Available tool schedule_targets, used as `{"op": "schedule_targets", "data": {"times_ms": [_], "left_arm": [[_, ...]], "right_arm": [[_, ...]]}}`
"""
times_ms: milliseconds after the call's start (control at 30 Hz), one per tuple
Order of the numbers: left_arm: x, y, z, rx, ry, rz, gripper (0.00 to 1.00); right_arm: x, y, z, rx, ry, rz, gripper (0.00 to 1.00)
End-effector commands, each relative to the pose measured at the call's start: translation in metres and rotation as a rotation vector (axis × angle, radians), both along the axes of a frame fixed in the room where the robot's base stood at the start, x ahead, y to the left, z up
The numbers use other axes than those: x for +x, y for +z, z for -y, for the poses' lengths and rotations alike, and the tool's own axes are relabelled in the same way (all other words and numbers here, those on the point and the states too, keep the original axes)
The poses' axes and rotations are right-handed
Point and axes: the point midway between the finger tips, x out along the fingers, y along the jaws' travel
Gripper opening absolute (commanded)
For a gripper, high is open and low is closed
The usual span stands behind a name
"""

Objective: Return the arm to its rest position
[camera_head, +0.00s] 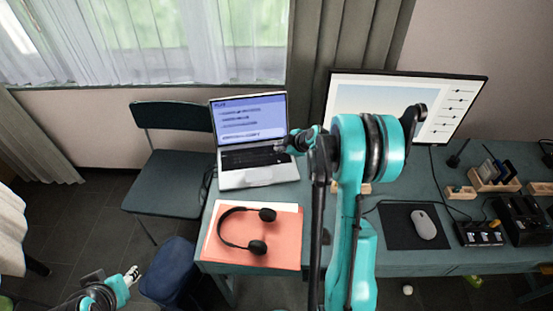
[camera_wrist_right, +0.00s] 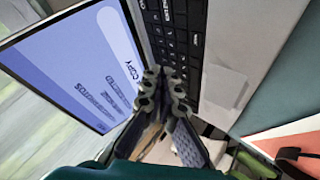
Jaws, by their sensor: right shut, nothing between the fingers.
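My right gripper (camera_head: 283,146) is in front of the right edge of the open laptop (camera_head: 257,176), in the head view. Its two dark fingers are together and empty, and they also show in the right wrist view (camera_wrist_right: 165,80). There they overlap the laptop's blue screen (camera_wrist_right: 80,70) and black keyboard (camera_wrist_right: 172,35). I cannot tell whether they touch the laptop. My right arm rises from the bottom and bends over the desk.
Black headphones (camera_head: 241,238) lie on an orange folder (camera_head: 272,248) on the desk (camera_head: 405,262). A monitor (camera_head: 398,98) stands behind my right arm. A mouse (camera_head: 424,224) is on a dark pad (camera_head: 394,236). A chair (camera_head: 172,180) stands left of the desk.

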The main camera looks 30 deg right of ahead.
Motion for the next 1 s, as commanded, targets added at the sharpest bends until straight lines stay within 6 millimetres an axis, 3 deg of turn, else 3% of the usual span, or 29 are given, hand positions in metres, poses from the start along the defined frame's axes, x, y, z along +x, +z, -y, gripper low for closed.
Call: {"op": "schedule_targets", "data": {"times_ms": [267,367,467,700,1000], "left_arm": [[0.000,0.000,0.000,0.000,0.000,0.000,0.40],[0.000,0.000,0.000,0.000,0.000,0.000,0.40],[0.000,0.000,0.000,0.000,0.000,0.000,0.40],[0.000,0.000,0.000,0.000,0.000,0.000,0.40],[0.000,0.000,0.000,0.000,0.000,0.000,0.40]], "right_arm": [[-0.001,0.003,-0.003,0.004,-0.003,-0.003,0.00],[-0.006,0.015,-0.016,0.025,-0.024,-0.020,0.00],[-0.019,0.039,-0.042,0.071,-0.073,-0.053,0.00],[-0.082,0.099,-0.120,0.206,-0.260,-0.148,0.00],[-0.188,0.130,-0.189,0.356,-0.520,-0.215,0.00]]}}
